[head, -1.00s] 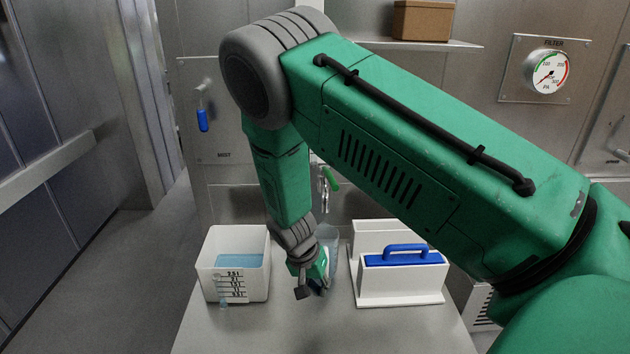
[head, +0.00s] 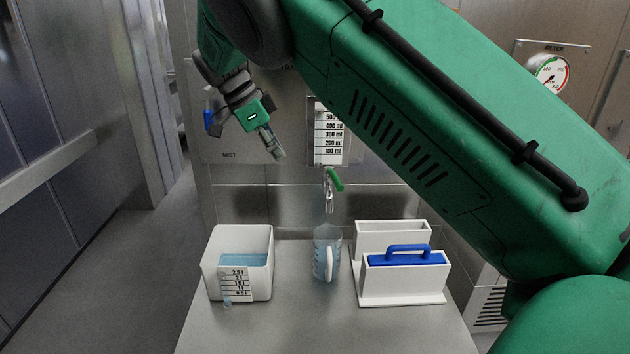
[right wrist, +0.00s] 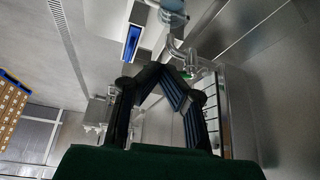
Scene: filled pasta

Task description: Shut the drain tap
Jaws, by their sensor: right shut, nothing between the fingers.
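The tap with the green lever (head: 334,180) sticks out below the graduated gauge on the metal cabinet; I take it as the drain tap. Its lever slants down to the right. A clear jug (head: 322,240) with a white handle stands below its spout. My right gripper (head: 277,152) is shut and empty, up and left of the tap, in front of the cabinet panel and apart from it. In the right wrist view its fingertips (right wrist: 163,68) meet, with the tap's metal body (right wrist: 178,48) just beyond. My left gripper is not in view.
A white tub (head: 262,290) with water stands left of the jug. A white holder (head: 400,290) with a blue-handled piece stands right. A blue-levered tap (head: 208,118) is on the cabinet's left. The graduated gauge (head: 329,132) is above the green tap. The worktop's front is clear.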

